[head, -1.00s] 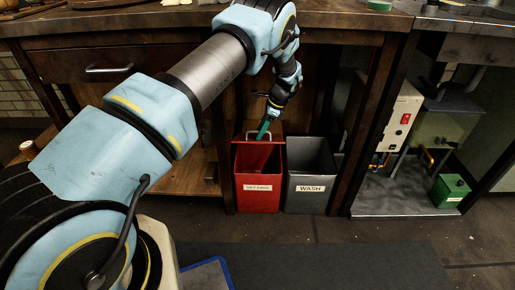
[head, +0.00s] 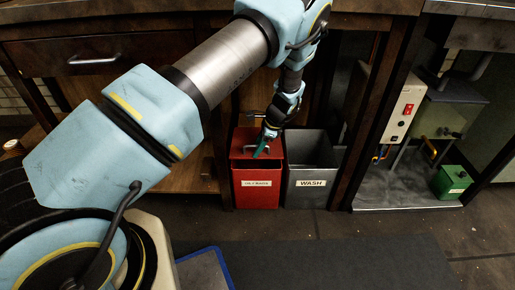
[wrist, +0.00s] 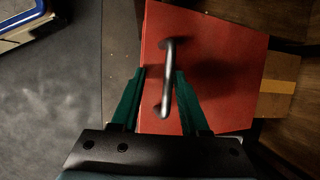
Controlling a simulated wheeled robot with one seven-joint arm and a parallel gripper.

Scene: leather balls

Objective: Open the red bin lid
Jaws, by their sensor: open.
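The red bin (head: 258,187) stands on the floor under the bench, with a white label on its front. Its red lid (head: 242,137) looks flat across the top in the head view. The lid (wrist: 215,60) fills the middle of the wrist view, with a metal loop handle (wrist: 169,60) on it. My gripper (head: 262,148) is over the lid with its green fingers pointing down. In the wrist view my gripper (wrist: 158,71) is open, with the handle between its fingers, close to the right one. Contact with the handle cannot be told.
A grey open bin labelled WASH (head: 311,180) stands close on the right of the red bin. A dark bench leg (head: 372,130) is beyond it. The floor (head: 400,222) in front is clear. A blue-edged grey object (head: 205,268) lies at the front.

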